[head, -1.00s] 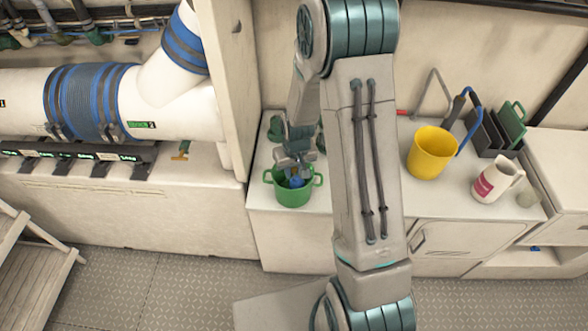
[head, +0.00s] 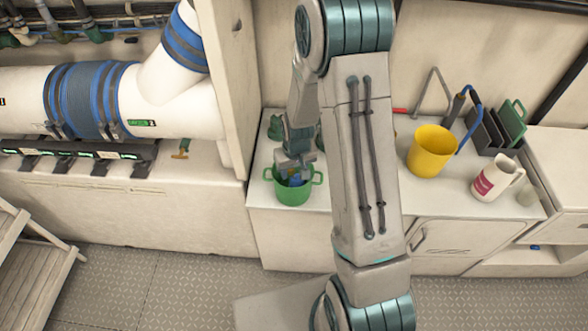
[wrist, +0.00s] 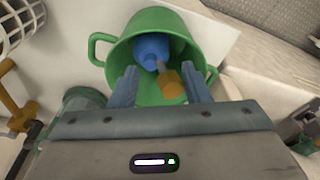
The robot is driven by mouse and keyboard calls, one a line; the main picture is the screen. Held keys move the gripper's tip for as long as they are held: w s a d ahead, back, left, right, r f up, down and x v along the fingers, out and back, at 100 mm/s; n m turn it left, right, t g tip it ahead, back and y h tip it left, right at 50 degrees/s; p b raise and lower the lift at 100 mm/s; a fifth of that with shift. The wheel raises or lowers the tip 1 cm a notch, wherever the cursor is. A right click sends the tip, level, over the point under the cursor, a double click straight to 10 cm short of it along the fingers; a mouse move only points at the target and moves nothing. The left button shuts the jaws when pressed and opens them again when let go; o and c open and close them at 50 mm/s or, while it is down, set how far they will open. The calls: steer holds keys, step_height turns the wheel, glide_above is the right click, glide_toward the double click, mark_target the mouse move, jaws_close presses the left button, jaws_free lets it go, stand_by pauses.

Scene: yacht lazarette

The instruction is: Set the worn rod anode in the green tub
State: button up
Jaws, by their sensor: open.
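The green tub (head: 293,193), with two side handles, stands on the white counter left of my arm. It also shows in the wrist view (wrist: 112,50). My gripper (head: 295,172) is open over the tub mouth, its fingers (wrist: 160,88) pointing into it. Inside the tub, a short grey rod with a brass hex head (wrist: 171,86), apparently the worn rod anode, lies between and beyond the fingertips. Its far end meets a rounded blue object (wrist: 151,48). I cannot tell whether either finger touches the rod. In the head view the gripper hides most of the tub's inside.
Right of my arm stand a yellow bucket (head: 432,151), a white jug with a pink label (head: 492,182) and a dark rack (head: 488,136). A green object (head: 276,127) is behind the tub. Large white pipes (head: 185,108) fill the left.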

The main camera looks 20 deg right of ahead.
step_height(320, 180, up, 12)
steer(key=s+b, duration=0.1)
steer(key=s, duration=0.1)
steer(key=s+r, duration=0.6)
steer(key=s, duration=0.3)
steer(key=s+r+m+t, duration=0.1)
steer(key=s+r, duration=0.6)
steer(key=s, duration=0.2)
steer(key=shift+s+d+r+t, duration=0.15)
steer(key=shift+s+r+t, duration=0.1)
steer(key=shift+s+t, duration=0.05)
stand_by(0.8)
